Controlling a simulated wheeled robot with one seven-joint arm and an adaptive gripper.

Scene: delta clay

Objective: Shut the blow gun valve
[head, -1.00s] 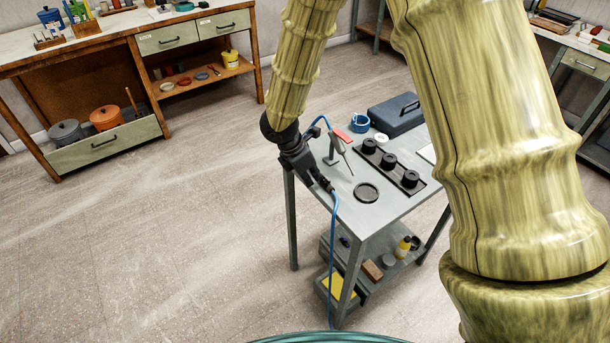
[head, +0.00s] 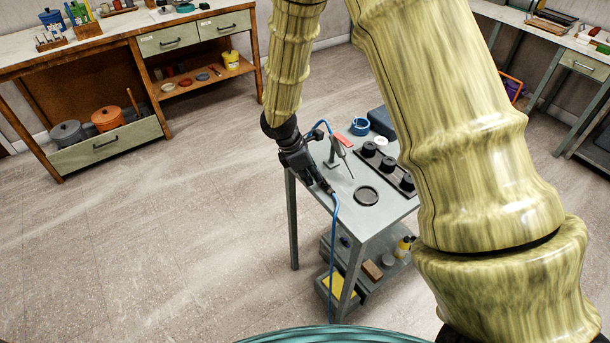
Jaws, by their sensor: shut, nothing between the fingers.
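The blow gun (head: 337,150), grey with a red part, stands on the grey cart near its left corner, its thin nozzle angled down to the right. A blue hose (head: 335,225) rises along the cart's front to a small fitting (head: 329,189) at the table edge, which seems to be the valve. Its handle is too small and too hidden to read. My gripper (head: 320,182) reaches down from the upper left with its fingertips shut and empty, close beside this fitting. I cannot tell whether they touch it.
The grey cart (head: 375,212) holds a black round dish (head: 366,195), a black rack with several round pieces (head: 388,168), a blue tape roll (head: 360,126) and a blue case, partly hidden by my arm. Benches line the back. The floor at left is clear.

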